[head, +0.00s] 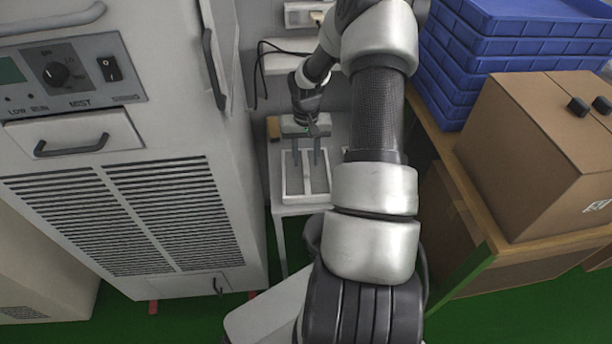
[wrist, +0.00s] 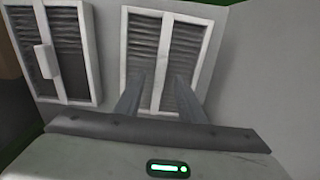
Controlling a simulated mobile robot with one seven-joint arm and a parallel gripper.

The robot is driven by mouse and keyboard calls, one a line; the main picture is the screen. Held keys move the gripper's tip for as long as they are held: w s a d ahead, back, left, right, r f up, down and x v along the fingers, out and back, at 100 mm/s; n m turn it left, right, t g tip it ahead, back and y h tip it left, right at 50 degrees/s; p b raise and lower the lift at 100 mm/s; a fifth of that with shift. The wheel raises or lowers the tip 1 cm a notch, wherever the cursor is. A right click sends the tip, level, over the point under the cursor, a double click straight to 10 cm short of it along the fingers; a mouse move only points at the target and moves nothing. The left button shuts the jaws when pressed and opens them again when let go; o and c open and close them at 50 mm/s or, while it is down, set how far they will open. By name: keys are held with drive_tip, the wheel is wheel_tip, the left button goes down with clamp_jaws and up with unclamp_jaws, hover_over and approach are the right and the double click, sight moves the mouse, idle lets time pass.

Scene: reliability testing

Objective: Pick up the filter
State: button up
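A filter (wrist: 168,45) with a white frame, a white middle bar and dark pleated panels lies flat in the wrist view. It also shows in the head view (head: 306,182), on a light grey stand (head: 287,209). My gripper (head: 305,157) is over it, pointing down. In the wrist view my gripper (wrist: 161,82) is open, with one finger on each side of the middle bar. The fingers hold nothing; I cannot tell whether they touch the filter. A second similar framed panel (wrist: 65,75), with a small white block on its bar, lies to the left in the wrist view.
A tall grey machine cabinet (head: 184,177) stands close on the left. On the right, stacked blue crates (head: 510,48) and a cardboard box (head: 535,150) sit on a wooden bench (head: 470,205). A wall shelf with a black cable (head: 258,75) is behind my gripper.

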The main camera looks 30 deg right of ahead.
wheel_tip(320, 180, down, 2)
drive_tip(key=shift+f, duration=0.2)
clamp_jaws()
drive_tip(key=shift+r, duration=0.1)
